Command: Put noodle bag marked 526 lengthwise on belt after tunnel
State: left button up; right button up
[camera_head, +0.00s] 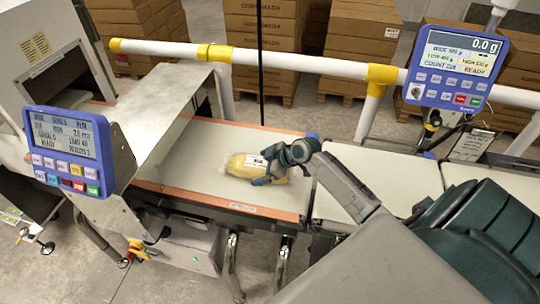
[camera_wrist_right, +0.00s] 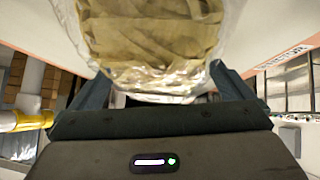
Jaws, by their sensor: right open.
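A yellowish noodle bag (camera_head: 241,165) in clear wrap lies on the pale belt (camera_head: 200,133), its long side roughly along the belt, to the right of the grey tunnel (camera_head: 34,42). No mark 526 is readable on it. My right gripper (camera_head: 266,177) is at the bag's right end, with its fingers low around that end. In the right wrist view the bag (camera_wrist_right: 150,35) reaches between the open fingers of the gripper (camera_wrist_right: 160,88), with the clear wrap end near the palm. Finger contact with the bag is unclear. My left gripper is not in view.
Orange side rails (camera_head: 215,201) edge the belt. A blue display (camera_head: 70,150) stands at the left, another (camera_head: 455,67) at the back right. A white and yellow pipe rail (camera_head: 290,60) runs behind, with stacked cartons (camera_head: 262,25) beyond. A further belt section (camera_head: 400,180) lies to the right.

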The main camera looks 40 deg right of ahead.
jog(key=b+v, duration=0.2)
jog(key=v, duration=0.8)
jog(key=shift+s+d+r, duration=0.1)
jog(key=shift+s+d, duration=0.05)
jog(key=shift+s+d+r+b, duration=0.15)
jog(key=shift+s+r+b, duration=0.2)
jog(key=shift+r, duration=0.2)
